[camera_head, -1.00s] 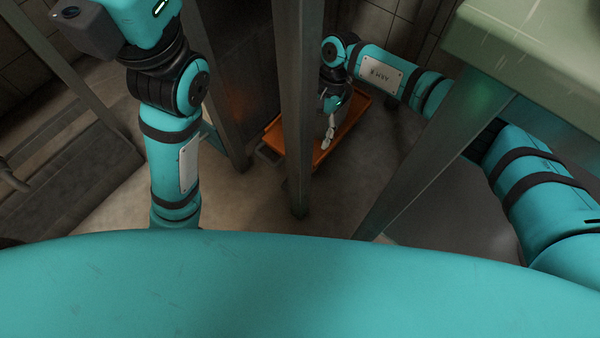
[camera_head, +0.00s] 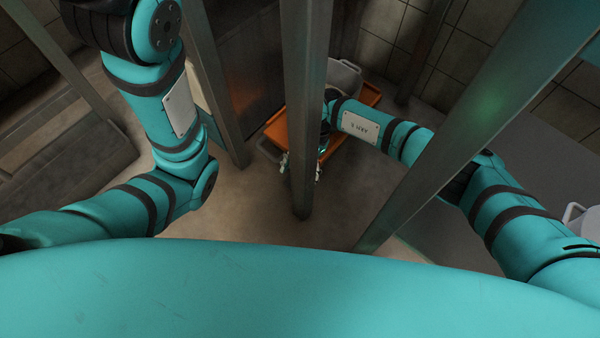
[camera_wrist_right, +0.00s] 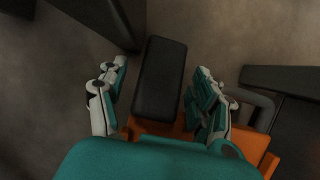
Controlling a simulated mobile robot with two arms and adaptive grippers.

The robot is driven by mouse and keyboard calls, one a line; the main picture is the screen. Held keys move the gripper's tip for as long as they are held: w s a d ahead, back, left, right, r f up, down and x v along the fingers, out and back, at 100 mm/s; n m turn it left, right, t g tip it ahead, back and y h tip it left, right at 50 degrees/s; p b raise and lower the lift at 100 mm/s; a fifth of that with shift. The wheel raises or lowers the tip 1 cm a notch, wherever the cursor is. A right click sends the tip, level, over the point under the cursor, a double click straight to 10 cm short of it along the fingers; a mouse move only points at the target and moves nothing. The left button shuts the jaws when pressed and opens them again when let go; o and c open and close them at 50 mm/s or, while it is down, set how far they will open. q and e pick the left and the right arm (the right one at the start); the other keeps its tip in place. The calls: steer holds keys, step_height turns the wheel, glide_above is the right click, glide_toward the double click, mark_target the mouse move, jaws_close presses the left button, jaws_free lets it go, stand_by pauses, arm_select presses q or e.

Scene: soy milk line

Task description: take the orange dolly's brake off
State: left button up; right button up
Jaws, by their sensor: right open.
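The orange dolly (camera_head: 275,130) stands on the floor behind a metal post and also shows at the bottom of the right wrist view (camera_wrist_right: 252,146). A dark, block-shaped pedal (camera_wrist_right: 160,80) sticks out from the dolly's end in the wrist view. It looks like the brake pedal; whether it is down or up I cannot tell. My right gripper (camera_wrist_right: 161,70) is open, with one finger on each side of the pedal and a gap on both sides. In the head view, the post partly hides my right gripper (camera_head: 302,168) at the dolly's near end. My left gripper is out of view.
A metal post (camera_head: 303,120) stands right in front of the dolly, and a slanted leg (camera_head: 440,130) runs to its right. A grey container (camera_head: 343,75) shows at the dolly's far end. Bare floor (camera_head: 250,210) lies in front.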

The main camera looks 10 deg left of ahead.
jaws_close()
steer(key=g+y+b, duration=0.1)
steer(key=g+b, duration=0.1)
steer(key=b, duration=0.3)
steer(key=shift+f+b, duration=0.15)
steer(key=shift+b, duration=0.15)
steer(key=shift+r+y+b, duration=0.3)
steer(key=shift+r+b, duration=0.05)
steer(key=shift+b, duration=0.1)
steer(key=shift+s+r+g, duration=0.1)
steer(key=shift+r+g, duration=0.05)
steer(key=shift+g, duration=0.15)
jaws_free()
steer(key=shift+r, duration=0.15)
